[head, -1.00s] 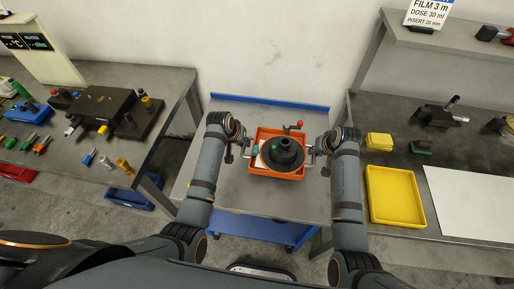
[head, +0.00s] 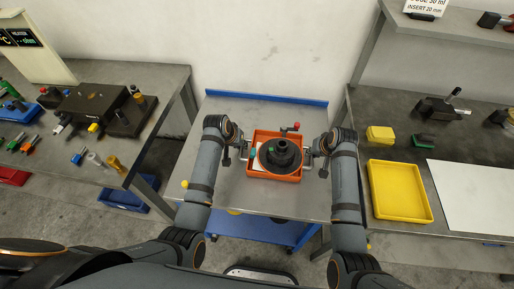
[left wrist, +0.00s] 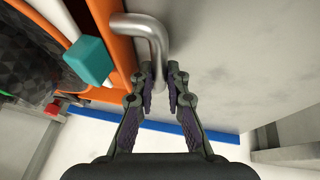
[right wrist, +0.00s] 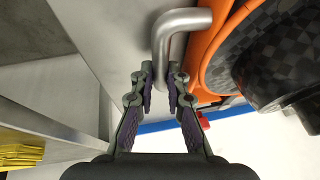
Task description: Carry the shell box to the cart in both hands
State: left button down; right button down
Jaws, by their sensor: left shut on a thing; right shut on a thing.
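The shell box (head: 274,176) is an orange open box with metal side handles. A dark round stepped part (head: 280,155) sits inside it, with a small green piece beside it. The box is over or on the grey top of the blue-edged cart (head: 225,192); I cannot tell whether it touches. My left gripper (head: 243,153) is shut on the left handle, and the left wrist view shows the metal handle (left wrist: 152,32) at its fingertips. My right gripper (head: 309,154) is shut on the right handle, and the right wrist view shows that handle (right wrist: 175,28) between its fingers.
A left bench (head: 165,78) carries a dark fixture (head: 98,103) and several small tools. A right bench (head: 400,142) holds a yellow tray (head: 399,192), yellow blocks (head: 380,134) and a white sheet (head: 480,196). A wall stands behind the cart.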

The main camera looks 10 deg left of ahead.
pick_arm(q)
jog(key=c, duration=1.3)
grip_release()
jog(key=shift+f, duration=0.2)
jog(key=shift+c, duration=0.2)
pick_arm(e)
jog(key=c, duration=1.3)
grip_release()
jog(key=shift+f, duration=0.2)
jog(key=shift+c, duration=0.2)
